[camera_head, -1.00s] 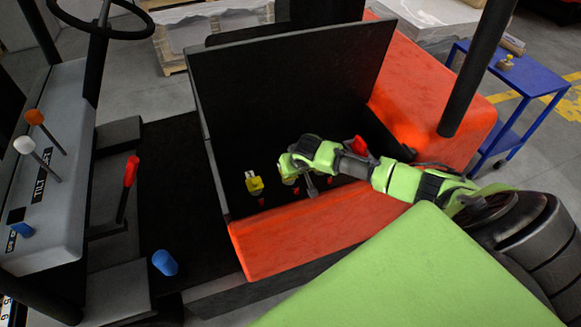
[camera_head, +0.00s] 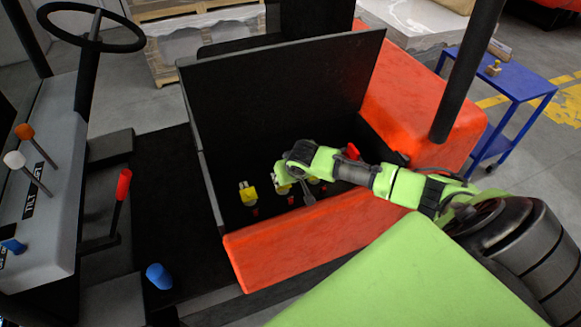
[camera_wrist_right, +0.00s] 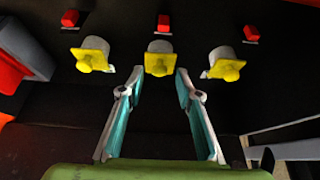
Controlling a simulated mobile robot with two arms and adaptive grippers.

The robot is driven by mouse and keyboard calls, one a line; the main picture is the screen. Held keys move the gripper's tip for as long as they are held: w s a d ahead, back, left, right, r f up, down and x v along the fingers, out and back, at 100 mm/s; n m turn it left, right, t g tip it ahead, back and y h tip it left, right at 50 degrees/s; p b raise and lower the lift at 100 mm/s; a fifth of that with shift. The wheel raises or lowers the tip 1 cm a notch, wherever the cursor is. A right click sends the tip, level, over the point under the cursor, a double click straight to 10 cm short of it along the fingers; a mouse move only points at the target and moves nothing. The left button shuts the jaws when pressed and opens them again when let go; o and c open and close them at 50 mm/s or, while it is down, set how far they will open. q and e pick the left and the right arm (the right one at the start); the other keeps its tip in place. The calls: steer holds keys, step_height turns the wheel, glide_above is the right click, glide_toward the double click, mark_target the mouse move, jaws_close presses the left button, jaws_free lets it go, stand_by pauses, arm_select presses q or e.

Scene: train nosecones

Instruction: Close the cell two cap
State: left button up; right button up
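Three yellow caps with pale grey-white cylinders sit in a row in the battery compartment. In the right wrist view they are the left cap (camera_wrist_right: 92,58), the middle cap (camera_wrist_right: 158,62) and the right cap (camera_wrist_right: 226,66). I cannot tell from the picture which number each cell has. My right gripper (camera_wrist_right: 159,77) is open, its teal-lined fingers pointing at the middle cap, which shows between the fingertips. Contact is not visible. In the head view one yellow cap (camera_head: 248,193) stands clear at the left; my right gripper (camera_head: 284,178) partly hides the others. My left gripper is out of view.
Red blocks, one here (camera_wrist_right: 163,22), lie beside the caps. The raised black lid (camera_head: 285,90) stands behind the compartment, and its orange-red front wall (camera_head: 310,240) is under my right arm. A blue cart (camera_head: 515,85) stands at the right.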

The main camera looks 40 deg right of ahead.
steer(key=d+v, duration=0.1)
steer(key=v, duration=0.8)
steer(key=shift+a, duration=0.4)
